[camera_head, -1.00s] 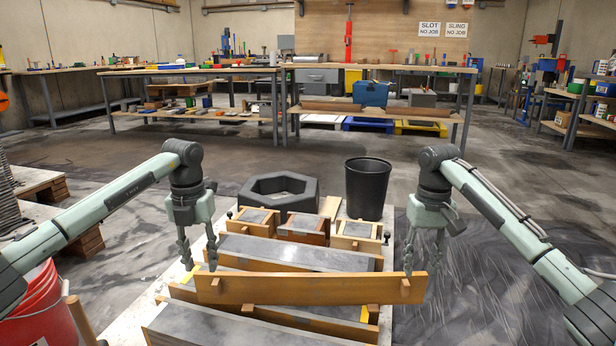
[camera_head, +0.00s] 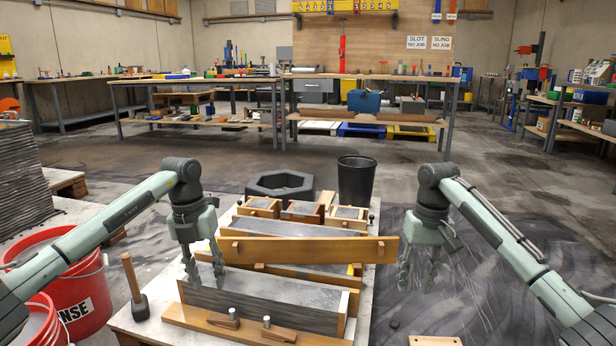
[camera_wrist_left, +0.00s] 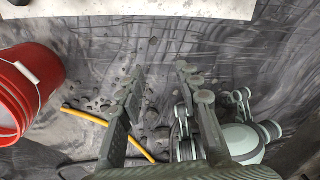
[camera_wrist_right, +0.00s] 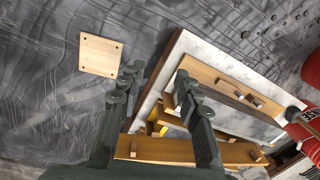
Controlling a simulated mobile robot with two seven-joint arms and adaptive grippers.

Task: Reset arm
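My left gripper (camera_head: 205,268) hangs above the left side of the printing platform in the head view. In the left wrist view its two fingers (camera_wrist_left: 160,78) stand apart with nothing between them. My right gripper (camera_head: 418,270) hangs just past the platform's right side in the head view, beside the right end of a wooden formwork board (camera_head: 310,250). In the right wrist view its fingers (camera_wrist_right: 150,85) are apart and empty. The board lies across the grey concrete-filled moulds (camera_head: 270,292), tilted slightly. Neither gripper holds anything.
Three small wooden moulds (camera_head: 302,211), a hexagonal grey block (camera_head: 280,186) and a black bucket (camera_head: 357,180) stand behind. Red buckets (camera_head: 78,295) and a mallet (camera_head: 133,285) are at left. A front board (camera_head: 230,328) and a pale plate (camera_wrist_right: 99,55) lie nearby.

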